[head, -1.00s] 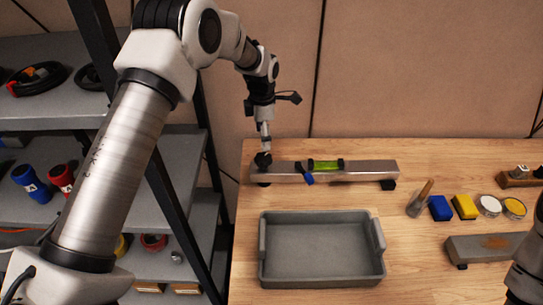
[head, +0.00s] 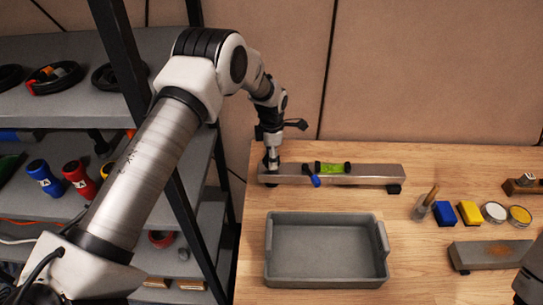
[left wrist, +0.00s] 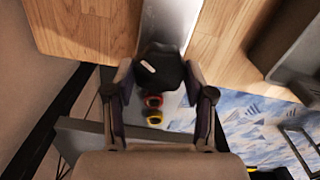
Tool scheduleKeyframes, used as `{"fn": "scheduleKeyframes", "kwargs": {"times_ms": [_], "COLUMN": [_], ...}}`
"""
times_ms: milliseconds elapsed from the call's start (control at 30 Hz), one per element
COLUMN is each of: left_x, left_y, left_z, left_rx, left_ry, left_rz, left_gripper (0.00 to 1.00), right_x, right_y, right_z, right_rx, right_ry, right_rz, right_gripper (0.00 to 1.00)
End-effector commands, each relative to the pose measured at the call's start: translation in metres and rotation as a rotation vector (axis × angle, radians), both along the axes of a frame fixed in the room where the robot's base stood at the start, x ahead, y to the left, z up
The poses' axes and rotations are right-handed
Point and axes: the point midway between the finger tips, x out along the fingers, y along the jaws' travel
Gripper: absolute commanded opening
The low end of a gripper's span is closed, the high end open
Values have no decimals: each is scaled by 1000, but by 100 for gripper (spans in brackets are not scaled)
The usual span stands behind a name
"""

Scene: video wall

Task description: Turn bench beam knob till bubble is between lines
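The long grey bench beam (head: 365,174) lies across the back of the wooden bench. A green bubble vial (head: 333,168) sits on its middle; the bubble and lines are too small to read. The black knob (left wrist: 160,68), with a white mark, is at the beam's left end. My left gripper (head: 271,163) points down over that end and hides most of the knob in the head view. In the left wrist view its fingers stand apart on either side of the knob; I cannot tell whether they touch it.
A grey tray (head: 277,272) lies in front of the beam. To the right are a brush in a holder (head: 426,207), blue (head: 444,214) and yellow (head: 470,212) blocks, round tins (head: 494,212) and a grey block (head: 490,254). A shelf rack stands left of the bench.

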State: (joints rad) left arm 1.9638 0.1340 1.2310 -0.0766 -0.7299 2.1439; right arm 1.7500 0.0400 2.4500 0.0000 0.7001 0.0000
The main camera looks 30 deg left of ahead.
Motion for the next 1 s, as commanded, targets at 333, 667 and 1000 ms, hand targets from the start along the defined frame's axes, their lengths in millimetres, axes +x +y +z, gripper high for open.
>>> {"fn": "scheduleKeyframes", "kwargs": {"times_ms": [333, 667, 1000], "left_x": [-1, -1, -2], "left_y": [0, 0, 0], "left_z": [-2, -3, -3], "left_rx": [0, 0, 1], "left_ry": [2, 2, 2], "left_rz": [-14, -149, -442], "left_gripper": [19, 19, 19], "right_x": [0, 0, 0], "right_y": [0, 0, 0], "right_z": [-1, -4, -10], "right_rx": [0, 0, 0], "right_ry": [0, 0, 0], "right_rz": [0, 0, 0], "right_gripper": [80, 80, 80]}}
